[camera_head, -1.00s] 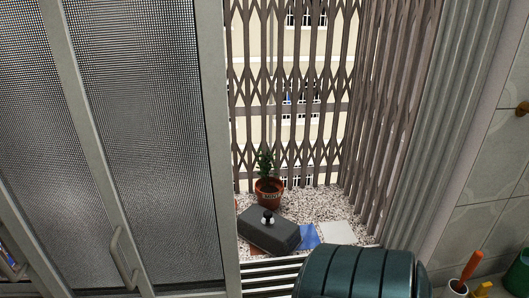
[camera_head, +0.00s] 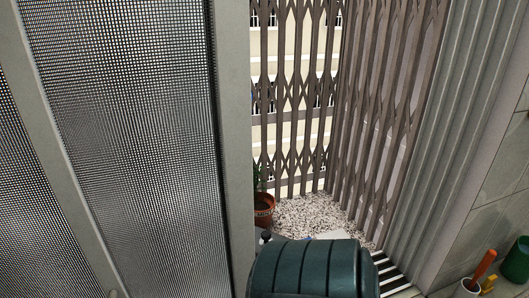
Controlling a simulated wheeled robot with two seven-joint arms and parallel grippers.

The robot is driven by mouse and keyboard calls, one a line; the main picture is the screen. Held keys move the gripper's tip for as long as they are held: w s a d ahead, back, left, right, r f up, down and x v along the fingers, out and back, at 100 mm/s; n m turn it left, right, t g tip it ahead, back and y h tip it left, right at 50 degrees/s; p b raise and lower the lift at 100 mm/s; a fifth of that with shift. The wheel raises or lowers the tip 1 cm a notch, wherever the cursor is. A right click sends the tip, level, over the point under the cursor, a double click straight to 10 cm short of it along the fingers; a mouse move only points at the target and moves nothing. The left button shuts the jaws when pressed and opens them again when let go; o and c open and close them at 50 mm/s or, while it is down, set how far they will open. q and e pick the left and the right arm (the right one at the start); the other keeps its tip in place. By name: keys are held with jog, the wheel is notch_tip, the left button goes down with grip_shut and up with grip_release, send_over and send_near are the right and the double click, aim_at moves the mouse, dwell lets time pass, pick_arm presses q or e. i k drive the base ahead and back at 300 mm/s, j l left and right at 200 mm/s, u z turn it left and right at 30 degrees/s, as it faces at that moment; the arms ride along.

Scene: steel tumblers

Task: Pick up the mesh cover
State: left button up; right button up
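A dark grey cover with a knob on top, which I take for the mesh cover (camera_head: 265,237), is on the speckled ledge behind the window opening. Only its knob and a small part of its top show, just right of the window frame. The frame and a dark green ribbed object (camera_head: 308,268) hide the rest. I cannot make out mesh on it. Neither of my grippers is in view.
A sliding mesh screen (camera_head: 125,130) fills the left side. A potted plant (camera_head: 263,205), partly hidden by the frame, stands on the speckled ledge (camera_head: 305,212). A folding lattice grille (camera_head: 300,110) closes the back. An orange-handled tool (camera_head: 484,264) stands in a pot at right.

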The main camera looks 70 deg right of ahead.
aim_at(262, 236)
jog(key=z, duration=2.35)
jog(key=k+j, duration=0.15)
jog(key=k, duration=0.4)
jog(key=u, duration=2.5)
